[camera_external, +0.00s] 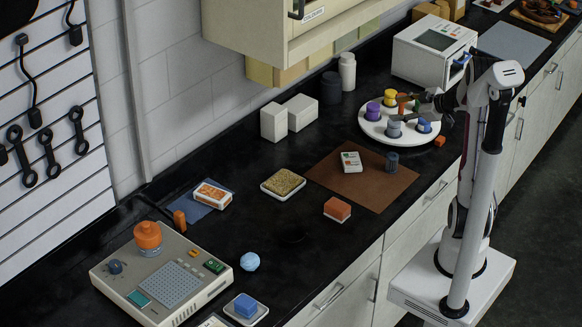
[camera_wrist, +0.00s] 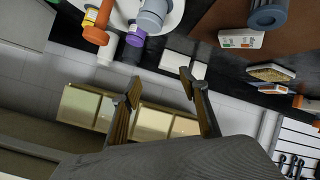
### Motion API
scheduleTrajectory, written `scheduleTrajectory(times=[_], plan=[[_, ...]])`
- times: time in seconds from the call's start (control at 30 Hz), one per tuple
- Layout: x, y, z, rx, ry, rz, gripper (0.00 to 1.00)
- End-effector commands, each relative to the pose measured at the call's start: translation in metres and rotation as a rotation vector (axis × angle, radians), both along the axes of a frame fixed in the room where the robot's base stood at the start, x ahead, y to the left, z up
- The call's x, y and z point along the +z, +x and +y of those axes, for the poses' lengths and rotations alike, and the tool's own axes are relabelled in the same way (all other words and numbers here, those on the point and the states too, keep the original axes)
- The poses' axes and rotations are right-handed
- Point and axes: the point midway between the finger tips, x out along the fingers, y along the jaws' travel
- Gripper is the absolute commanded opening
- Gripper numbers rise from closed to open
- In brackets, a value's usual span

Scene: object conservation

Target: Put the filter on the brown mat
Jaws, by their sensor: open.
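The brown mat (camera_external: 345,188) lies on the black counter; part of it shows at the top right of the wrist view (camera_wrist: 222,22). A dark blue-grey cylinder (camera_external: 392,162) stands on the mat near its right corner; in the wrist view it has a hollow round end (camera_wrist: 268,14). No label tells which thing is the filter. A round white tray (camera_external: 370,130) beyond the mat holds several coloured pieces: yellow (camera_external: 390,97), purple (camera_external: 373,111), grey (camera_external: 394,129), blue (camera_external: 424,126) and orange. My gripper (camera_wrist: 160,85) is open and empty above the tray.
A small white box (camera_external: 351,161) also sits on the mat. An orange-topped block (camera_external: 338,208) and a sponge-like slab (camera_external: 283,183) lie nearby. A white machine (camera_external: 433,50) stands behind the tray. The overhead cabinet (camera_external: 300,30) hangs at the back.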

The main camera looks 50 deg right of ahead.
Motion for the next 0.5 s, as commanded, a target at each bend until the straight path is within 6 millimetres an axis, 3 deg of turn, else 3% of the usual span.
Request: scheduleTrajectory(times=[0.23, 0.5], plan=[[0.049, 0.016, 0.014, -0.156, -0.099, -0.002, 0.44], [0.089, 0.006, 0.043, -0.319, -0.12, 0.011, 0.44]])
